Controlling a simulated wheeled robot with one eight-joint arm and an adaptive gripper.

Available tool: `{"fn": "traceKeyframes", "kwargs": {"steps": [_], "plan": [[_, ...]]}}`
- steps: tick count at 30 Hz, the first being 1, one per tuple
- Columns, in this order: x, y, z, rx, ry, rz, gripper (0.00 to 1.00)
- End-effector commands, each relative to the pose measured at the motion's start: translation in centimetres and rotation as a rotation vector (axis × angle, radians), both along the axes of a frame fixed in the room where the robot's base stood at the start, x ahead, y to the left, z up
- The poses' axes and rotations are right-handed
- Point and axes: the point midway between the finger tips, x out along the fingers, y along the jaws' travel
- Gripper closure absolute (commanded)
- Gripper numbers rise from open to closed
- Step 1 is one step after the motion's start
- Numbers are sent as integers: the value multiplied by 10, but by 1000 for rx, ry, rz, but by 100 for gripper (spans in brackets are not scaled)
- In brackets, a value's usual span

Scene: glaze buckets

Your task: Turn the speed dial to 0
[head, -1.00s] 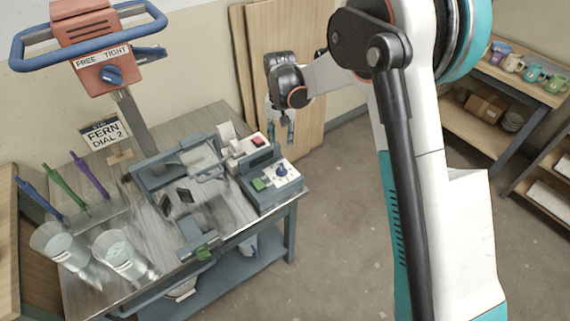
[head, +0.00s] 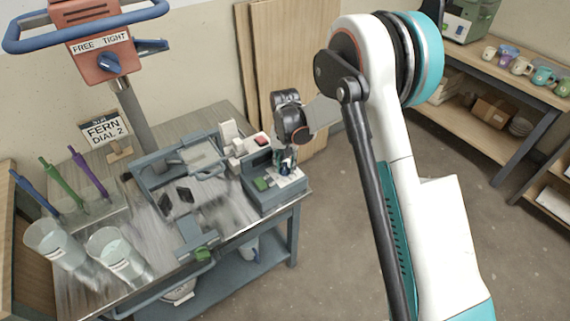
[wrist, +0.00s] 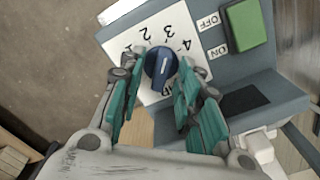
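The speed dial is a dark blue knob (wrist: 160,68) with a white line, on a white plate with printed numbers including 2, 3 and 4. It is on the grey control box (head: 276,194) at the table's right end. In the wrist view the white line runs roughly up and down the knob, toward the 2-to-4 side; I cannot read its exact setting. My gripper (wrist: 162,75) is open, with a teal finger on each side of the knob. Contact cannot be told. In the head view my gripper (head: 287,165) is above the box and largely hides the dial.
A green ON/OFF switch (wrist: 246,25) is on the same box, right of the dial. A red switch (head: 262,141) is behind it. A FERN DIAL 2 sign (head: 102,128), glaze buckets (head: 118,255) and an orange mixer head (head: 98,48) stand to the left.

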Motion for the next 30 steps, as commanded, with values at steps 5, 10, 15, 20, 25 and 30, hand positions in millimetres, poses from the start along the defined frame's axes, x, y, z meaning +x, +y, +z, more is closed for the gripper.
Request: {"fn": "traceKeyframes", "kwargs": {"steps": [5, 10, 15, 20, 25, 30], "plan": [[0, 0, 0, 0, 0, 0, 80], [0, 0, 0, 0, 0, 0, 100], [0, 0, 0, 0, 0, 2, 100], [0, 0, 0, 0, 0, 26, 100], [0, 1, 0, 0, 0, 100, 100], [0, 1, 0, 0, 0, 225, 100]]}}
